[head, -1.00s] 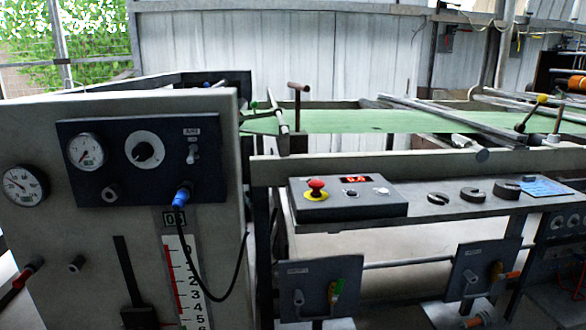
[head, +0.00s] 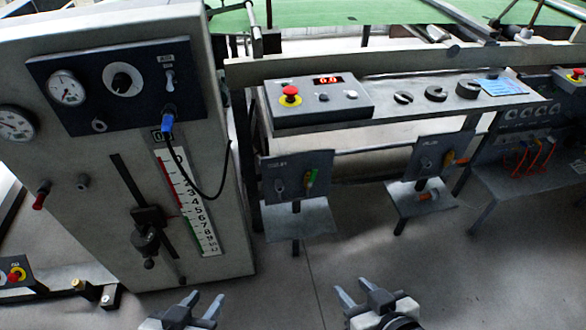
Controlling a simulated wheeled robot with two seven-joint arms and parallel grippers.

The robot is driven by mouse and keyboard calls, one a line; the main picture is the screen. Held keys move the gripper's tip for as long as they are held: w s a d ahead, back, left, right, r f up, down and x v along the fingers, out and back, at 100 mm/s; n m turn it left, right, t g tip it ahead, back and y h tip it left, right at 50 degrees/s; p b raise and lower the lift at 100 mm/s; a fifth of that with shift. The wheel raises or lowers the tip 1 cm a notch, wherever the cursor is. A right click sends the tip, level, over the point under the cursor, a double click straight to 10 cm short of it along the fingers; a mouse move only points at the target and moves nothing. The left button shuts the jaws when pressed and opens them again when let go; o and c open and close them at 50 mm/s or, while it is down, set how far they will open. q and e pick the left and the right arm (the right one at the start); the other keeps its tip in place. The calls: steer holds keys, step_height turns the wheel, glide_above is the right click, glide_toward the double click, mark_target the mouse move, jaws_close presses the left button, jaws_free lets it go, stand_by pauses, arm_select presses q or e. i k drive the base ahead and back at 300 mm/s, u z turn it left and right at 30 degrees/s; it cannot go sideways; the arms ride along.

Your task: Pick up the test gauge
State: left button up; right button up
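Two round dial gauges show on the grey cabinet at the left. One white-faced gauge (head: 66,86) is set in the dark panel (head: 150,95). Another round gauge (head: 16,123) sits lower at the left picture edge, partly cut off; I cannot tell which one is the test gauge or how this one is fixed. My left gripper (head: 203,303) is open and empty at the bottom, in front of the cabinet and well below the gauges. My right gripper (head: 352,287) is open and empty at the bottom centre, far from both gauges.
A blue plug with a black cable (head: 167,124) hangs from the panel. A control box with a red button (head: 318,101) and several dark slotted discs (head: 436,94) are on the shelf. Two small bracket stations (head: 300,222) (head: 418,198) stand below. Floor (head: 290,280) between is clear.

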mark_target(433, 193)
steer(key=z, duration=1.8)
steer(key=k, duration=0.65)
steer(key=z, duration=0.45)
steer(key=i, duration=1.35)
steer(key=u, duration=1.4)
steer(key=i, duration=0.85)
steer(key=u, duration=0.9)
